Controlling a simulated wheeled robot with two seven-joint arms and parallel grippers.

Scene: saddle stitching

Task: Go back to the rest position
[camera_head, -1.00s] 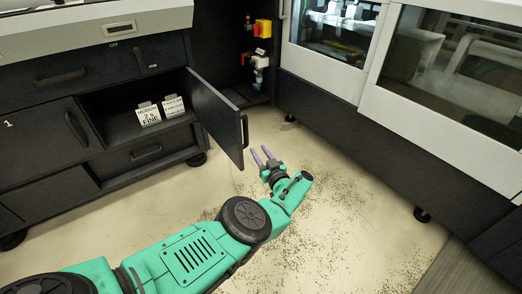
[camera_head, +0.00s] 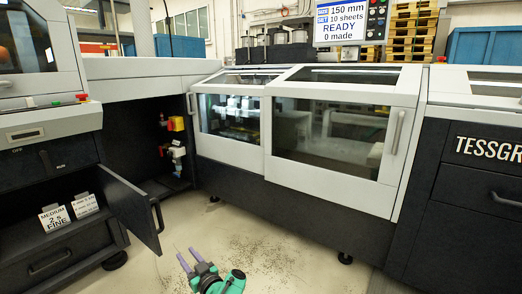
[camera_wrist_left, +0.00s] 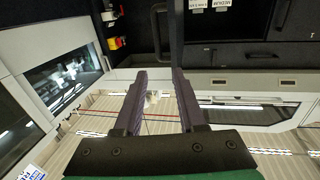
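My left gripper (camera_head: 186,258) shows at the bottom of the head view, above the speckled floor and to the right of the open cabinet door (camera_head: 130,207). Its two purple fingers are apart with nothing between them. In the left wrist view the same fingers (camera_wrist_left: 158,78) stand wide apart and empty. Only the gripper and a bit of the green wrist show in the head view. My right gripper is in neither view.
Cards (camera_head: 55,217) stand in the open cabinet at left. The white-framed machine (camera_head: 340,165) with windows runs across the back. A screen (camera_head: 341,22) above it reads 150 mm, 10 sheets, READY, 0 made. Floor (camera_head: 240,232) around my gripper looks clear.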

